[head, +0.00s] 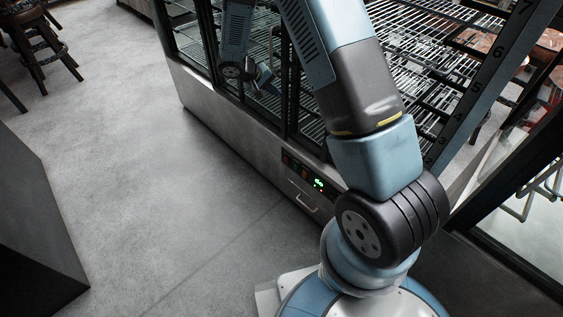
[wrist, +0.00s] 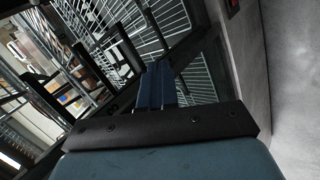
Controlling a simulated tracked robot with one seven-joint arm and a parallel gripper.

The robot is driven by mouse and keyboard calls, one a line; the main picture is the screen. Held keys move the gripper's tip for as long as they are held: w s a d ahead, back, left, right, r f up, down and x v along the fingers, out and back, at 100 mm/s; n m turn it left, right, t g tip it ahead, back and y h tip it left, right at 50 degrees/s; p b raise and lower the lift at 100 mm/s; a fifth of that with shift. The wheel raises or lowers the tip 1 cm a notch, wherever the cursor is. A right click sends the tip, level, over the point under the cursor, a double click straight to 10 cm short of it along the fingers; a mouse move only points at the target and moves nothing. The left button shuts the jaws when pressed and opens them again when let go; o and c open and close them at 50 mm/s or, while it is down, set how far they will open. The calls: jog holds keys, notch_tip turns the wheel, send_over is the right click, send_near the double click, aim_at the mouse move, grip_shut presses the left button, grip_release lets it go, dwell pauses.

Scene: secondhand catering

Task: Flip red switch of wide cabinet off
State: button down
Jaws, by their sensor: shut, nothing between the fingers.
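The wide cabinet (head: 233,112) is a long glass-fronted case with wire shelves and a grey lower base. A dark control panel (head: 304,173) on its base has small red parts and a lit green display. A red switch (wrist: 232,5) shows at the top edge of the wrist view, on a dark plate, partly cut off. Its position is too small to tell. My gripper (wrist: 157,66) is shut and empty in the wrist view, in front of the glass, left of and below the red part. In the head view my arm hides part of the cabinet, and the gripper itself is not clearly visible.
A silver handle (head: 303,203) sits on the base below the panel. A dark block (head: 35,235) stands at the left, and stools (head: 38,45) stand at the far left. The grey floor (head: 150,150) between is clear. The glass reflects my arm.

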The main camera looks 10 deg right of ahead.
jog(key=s+a+f+n+t, duration=0.1)
jog(key=a+f, duration=0.1)
jog(key=f, duration=1)
jog(key=s+a+f+n, duration=0.1)
jog(key=a+f, duration=0.1)
jog(key=f, duration=1)
jog(key=s+a+f+n+t, duration=0.1)
jog(key=a+f+n, duration=0.1)
jog(key=f, duration=1.1)
jog(key=shift+a+t, duration=0.3)
jog(key=shift+s, duration=0.1)
send_near(286, 161)
notch_tip(286, 161, down, 4)
jog(key=w+d, duration=0.1)
jog(key=d, duration=0.1)
jog(key=shift+w+d+r, duration=0.2)
jog(key=shift+w+d, duration=0.35)
jog(key=shift+d, duration=0.15)
jog(key=shift+w, duration=0.1)
